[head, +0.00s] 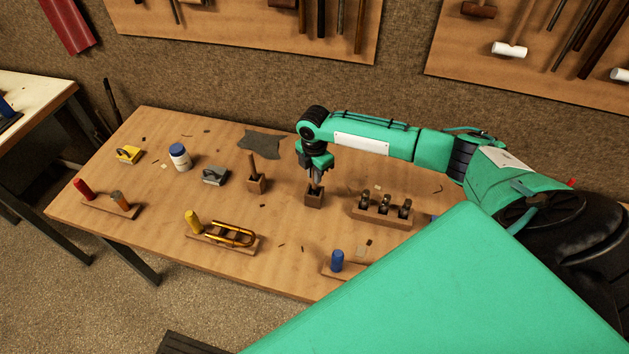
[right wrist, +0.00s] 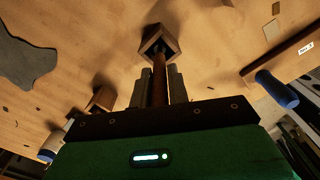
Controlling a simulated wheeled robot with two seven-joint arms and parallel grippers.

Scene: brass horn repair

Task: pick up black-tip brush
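My right gripper (head: 316,178) points down over a small wooden block holder (head: 314,198) near the middle of the bench. In the right wrist view a brown brush handle (right wrist: 160,88) stands in the same block holder (right wrist: 160,42) and runs up between the two fingers (right wrist: 160,76). The fingers flank the handle, with slight gaps seeming to show on both sides. The brush's tip is down in the holder and its colour is hidden. A second block holder (head: 256,184) with an upright brown handle (head: 251,163) stands to the left. My left gripper is out of view.
Right of the gripper is a wooden rack (head: 381,211) with several dark metal pieces. A blue cylinder (head: 337,260) stands in front. A grey cloth (head: 260,141), a white jar (head: 179,157) and a brass part on a rack (head: 232,234) lie left.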

